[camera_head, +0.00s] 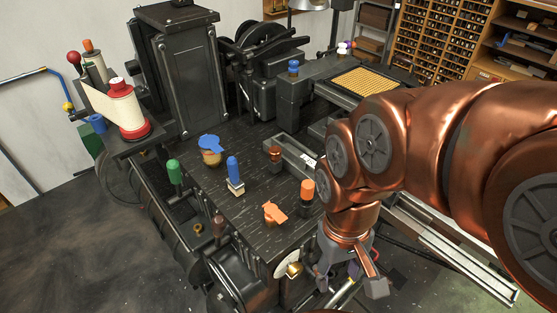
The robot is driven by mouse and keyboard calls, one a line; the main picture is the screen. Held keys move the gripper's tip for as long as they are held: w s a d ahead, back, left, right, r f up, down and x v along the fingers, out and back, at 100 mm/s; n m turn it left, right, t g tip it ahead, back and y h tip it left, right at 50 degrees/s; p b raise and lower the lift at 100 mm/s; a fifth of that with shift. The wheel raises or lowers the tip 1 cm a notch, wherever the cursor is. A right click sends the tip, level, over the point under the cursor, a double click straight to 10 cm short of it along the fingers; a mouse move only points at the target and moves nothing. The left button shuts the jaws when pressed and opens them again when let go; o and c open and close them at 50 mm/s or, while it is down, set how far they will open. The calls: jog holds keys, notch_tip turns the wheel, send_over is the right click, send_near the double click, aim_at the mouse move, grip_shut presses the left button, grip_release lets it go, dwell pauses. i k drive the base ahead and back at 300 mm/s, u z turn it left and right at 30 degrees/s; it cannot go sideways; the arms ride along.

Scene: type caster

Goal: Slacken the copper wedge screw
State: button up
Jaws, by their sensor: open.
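A small copper-brown knob (275,153) stands at the left end of a grey channel (293,157) on the dark machine top; it looks like the copper wedge screw, though its shape is too small to make out. Another dull brown upright handle (219,222) stands at the front of the machine. My gripper (349,284) hangs pointing down beyond the machine's right front corner. It is open, with its fingers apart and nothing seen between them. It is well away from the copper-brown knob, to the lower right of it.
On the machine top stand a blue handle (233,170), a blue lever (209,143), an orange knob (308,189) and an orange lever (274,212). A green handle (174,171) is at left. A brass part (293,270) sits near my gripper.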

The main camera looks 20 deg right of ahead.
aim_at(274, 152)
jog(key=u, duration=2.2)
jog(key=k, duration=0.75)
jog(key=z, duration=1)
jog(key=i, duration=0.45)
jog(key=u, duration=0.1)
